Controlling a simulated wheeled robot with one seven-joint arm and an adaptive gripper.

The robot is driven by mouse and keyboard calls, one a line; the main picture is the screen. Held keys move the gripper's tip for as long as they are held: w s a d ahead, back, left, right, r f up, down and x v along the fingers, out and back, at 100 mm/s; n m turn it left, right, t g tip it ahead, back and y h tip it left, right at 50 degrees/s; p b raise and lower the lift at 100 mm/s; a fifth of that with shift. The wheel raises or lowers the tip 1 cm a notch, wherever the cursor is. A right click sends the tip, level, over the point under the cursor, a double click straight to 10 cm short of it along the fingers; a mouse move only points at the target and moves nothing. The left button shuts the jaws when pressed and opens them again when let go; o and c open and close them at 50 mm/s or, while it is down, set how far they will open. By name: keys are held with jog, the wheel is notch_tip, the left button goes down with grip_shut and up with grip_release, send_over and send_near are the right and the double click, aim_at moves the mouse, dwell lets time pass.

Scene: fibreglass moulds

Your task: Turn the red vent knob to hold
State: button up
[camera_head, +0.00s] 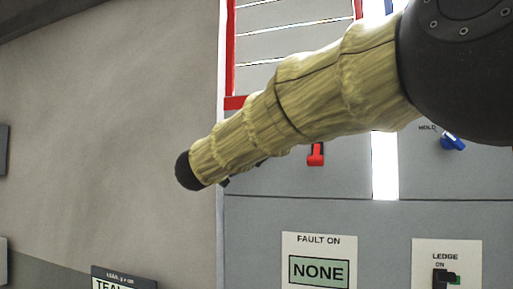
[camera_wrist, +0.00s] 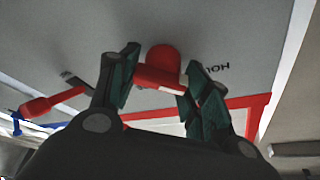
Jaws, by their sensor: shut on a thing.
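In the wrist view a red knob (camera_wrist: 163,58) with a rounded end and a crossing red bar sits on the grey panel. My gripper (camera_wrist: 161,68) has its green-padded fingers on either side of the knob, closed on it. An upside-down label reading HOLD (camera_wrist: 216,77) is printed just right of the knob. In the head view my sleeved arm covers this knob and most of the gripper, so its pointer direction cannot be told there.
A second red handle (camera_head: 316,155) and a blue handle (camera_head: 453,142) are on the same panel; the red handle also shows in the wrist view (camera_wrist: 52,103). A red frame (camera_wrist: 250,118) borders the panel. Below are a FAULT ON plate (camera_head: 319,262) and a LEDGE switch (camera_head: 446,278).

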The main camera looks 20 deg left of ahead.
jog(key=o, duration=1)
jog(key=v, duration=0.7)
jog(key=shift+s+a, duration=0.1)
jog(key=shift+s, duration=0.1)
jog(key=shift+f, duration=0.1)
